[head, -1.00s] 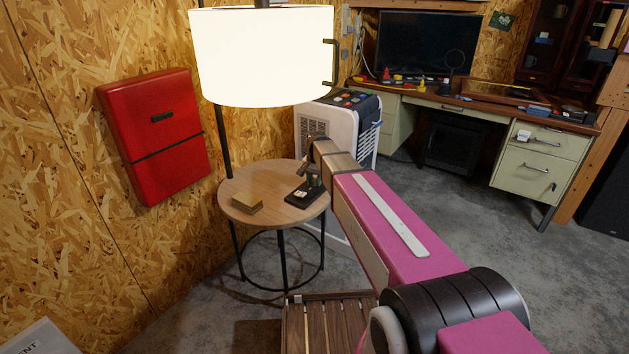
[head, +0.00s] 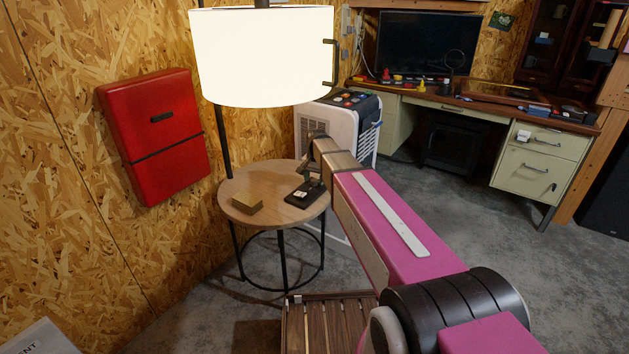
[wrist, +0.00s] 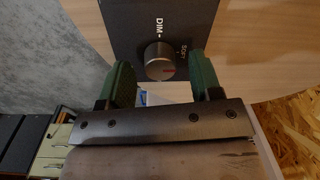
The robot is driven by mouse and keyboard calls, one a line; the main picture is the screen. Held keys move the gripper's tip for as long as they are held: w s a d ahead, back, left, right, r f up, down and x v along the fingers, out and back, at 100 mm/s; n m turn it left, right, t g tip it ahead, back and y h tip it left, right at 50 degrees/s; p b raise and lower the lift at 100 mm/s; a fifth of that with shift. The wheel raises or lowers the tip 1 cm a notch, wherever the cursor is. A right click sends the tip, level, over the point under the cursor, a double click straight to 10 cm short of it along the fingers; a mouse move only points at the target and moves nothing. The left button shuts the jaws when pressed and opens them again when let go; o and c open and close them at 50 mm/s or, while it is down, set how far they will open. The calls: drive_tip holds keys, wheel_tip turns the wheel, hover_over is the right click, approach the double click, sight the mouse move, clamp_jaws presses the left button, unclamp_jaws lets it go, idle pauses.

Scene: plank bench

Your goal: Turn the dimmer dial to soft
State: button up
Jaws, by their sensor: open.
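The dimmer is a dark box (head: 299,196) on a round wooden side table (head: 238,180). In the wrist view its black plate (wrist: 140,18) carries a round silver dial (wrist: 159,55) with a small reddish mark near its lower right edge. "DIM" is printed by the dial, and a second label reading like "SOFT" lies to its right. My gripper (wrist: 160,66) is open, its green fingers spread to the left and right of the dial. I cannot tell whether either finger touches it. In the head view my gripper (head: 314,176) is over the box, partly hidden by my arm.
A lit lamp shade (head: 262,58) hangs over the table. A small tan block (head: 247,202) lies left of the dimmer. A red wall cabinet (head: 157,137), a white appliance (head: 350,125) and a slatted wooden piece (head: 325,325) surround the table.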

sight(315, 180)
wheel_tip(315, 180, up, 10)
drive_tip(key=shift+d, duration=0.2)
drive_tip(key=shift+s, duration=0.15)
drive_tip(key=s+d+f+n, duration=0.1)
drive_tip(key=s+d+f, duration=0.3)
drive_tip(key=s, duration=0.4)
drive_tip(key=s+d+f+n, duration=0.2)
drive_tip(key=s+f, duration=0.4)
drive_tip(key=s, duration=0.3)
drive_tip(key=s+d+f+n, duration=0.2)
drive_tip(key=s+d+f, duration=0.3)
drive_tip(key=s, duration=0.3)
drive_tip(key=shift+s+d+f, duration=0.2)
drive_tip(key=shift+d+f, duration=0.15)
drive_tip(key=shift+f, duration=0.25)
